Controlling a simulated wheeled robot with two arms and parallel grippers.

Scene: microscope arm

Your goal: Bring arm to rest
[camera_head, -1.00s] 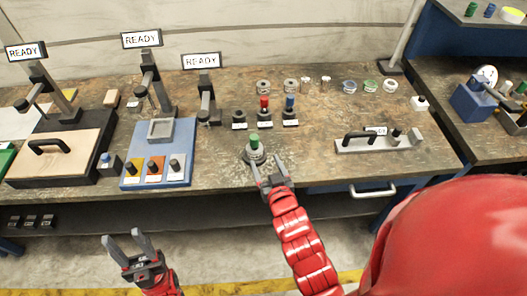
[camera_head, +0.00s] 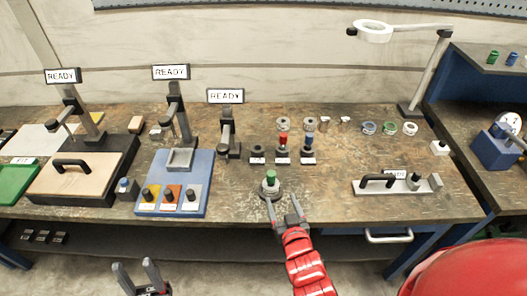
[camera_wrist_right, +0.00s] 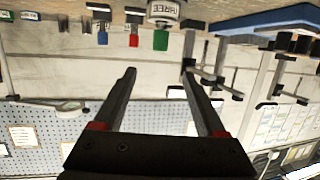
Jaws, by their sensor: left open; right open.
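Three dark upright arm stands, a left one (camera_head: 80,115), a middle one (camera_head: 177,115) and a right one (camera_head: 227,135), stand along the bench, each under a READY sign. I cannot tell which arm the task means. A green-topped piece (camera_head: 270,178) stands upright on a round grey base near the front edge. My right gripper (camera_head: 282,202) is open and empty just in front of it; the fingers also show in the right wrist view (camera_wrist_right: 159,72). My left gripper (camera_head: 134,265) is open and empty, low before the bench.
A blue tray (camera_head: 203,190) with several small knobs and a wooden board (camera_head: 100,180) with a black handle lie left. Red-topped (camera_head: 282,141) and blue-topped (camera_head: 307,142) pieces stand behind. A handled fixture (camera_head: 405,188) lies right. Bench between is clear.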

